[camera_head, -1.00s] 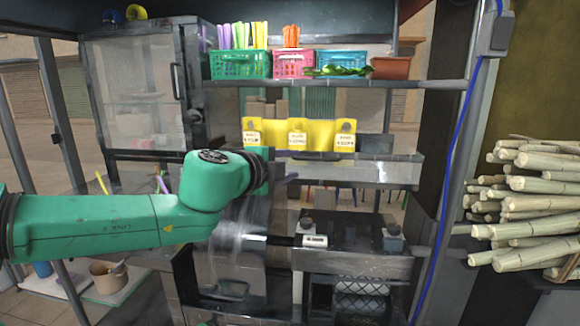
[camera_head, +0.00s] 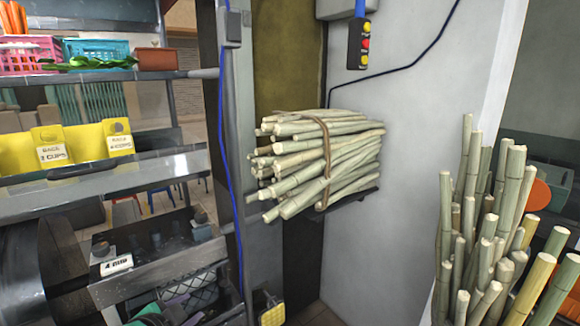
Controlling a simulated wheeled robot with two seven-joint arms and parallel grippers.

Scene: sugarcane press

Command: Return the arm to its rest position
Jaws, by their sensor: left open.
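My left gripper (camera_head: 210,308) shows only in part at the bottom edge of the head view, left of centre. A yellow textured finger pad stands at its right side and a dark finger part at its left, with a gap between them. It is open, and I see nothing held in it. The rest of the gripper and the left arm are cut off below the picture. My right gripper and right arm are not in view.
A strapped bundle of sugarcane (camera_head: 320,160) rests on a wall shelf. Upright cane stalks (camera_head: 490,240) stand at the right. Metal shelving (camera_head: 140,178) with yellow cup signs (camera_head: 60,145) is at the left. A switch box (camera_head: 360,45) hangs on the pale wall (camera_head: 400,120).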

